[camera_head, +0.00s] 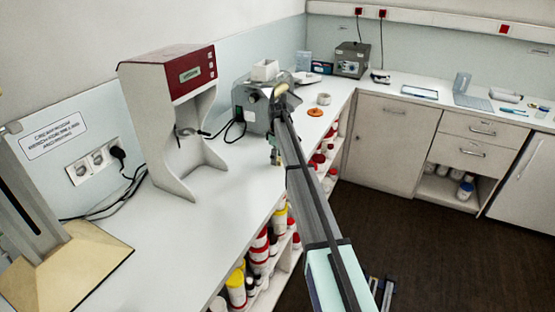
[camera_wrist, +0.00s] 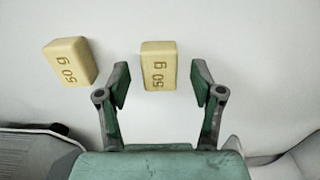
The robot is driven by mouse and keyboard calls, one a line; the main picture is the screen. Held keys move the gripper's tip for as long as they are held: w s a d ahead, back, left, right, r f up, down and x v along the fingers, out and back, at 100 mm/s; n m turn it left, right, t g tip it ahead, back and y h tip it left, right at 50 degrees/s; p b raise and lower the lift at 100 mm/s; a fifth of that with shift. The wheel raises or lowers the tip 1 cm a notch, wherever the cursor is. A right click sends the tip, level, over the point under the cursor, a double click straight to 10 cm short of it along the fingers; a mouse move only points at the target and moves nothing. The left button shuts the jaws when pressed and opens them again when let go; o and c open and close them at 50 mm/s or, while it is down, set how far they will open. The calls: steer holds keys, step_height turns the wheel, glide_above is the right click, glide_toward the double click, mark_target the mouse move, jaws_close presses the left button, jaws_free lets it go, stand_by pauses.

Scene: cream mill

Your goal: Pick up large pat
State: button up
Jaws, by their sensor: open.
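Two cream-yellow pats stamped "50 g" lie apart on a white surface in the wrist view. One pat (camera_wrist: 159,66) is upright in the picture, at the middle, between and just beyond my fingertips. The other pat (camera_wrist: 70,63) is tilted, to the left and outside the fingers. They look about the same size; I cannot tell which is the large one. My gripper (camera_wrist: 161,86) is open, with green-padded fingers on both sides of the middle pat and no visible contact. I cannot make out the pats in the head view, where my arm reaches over the counter.
A grey machine (camera_head: 252,104) and a red-topped white stand (camera_head: 170,85) are on the left counter (camera_head: 178,228). An orange ring (camera_head: 315,112) lies farther right. In the wrist view, a ribbed grey object (camera_wrist: 30,155) is lower left and a pale grey one is lower right.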

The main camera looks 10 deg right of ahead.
mark_target(278, 159)
steer(key=shift+f, duration=0.35)
steer(key=c, duration=1.2)
steer(key=shift+c, duration=0.2)
steer(key=shift+r, duration=0.15)
step_height(278, 159, up, 20)
steer(key=b, duration=0.5)
steer(key=shift+b, duration=0.35)
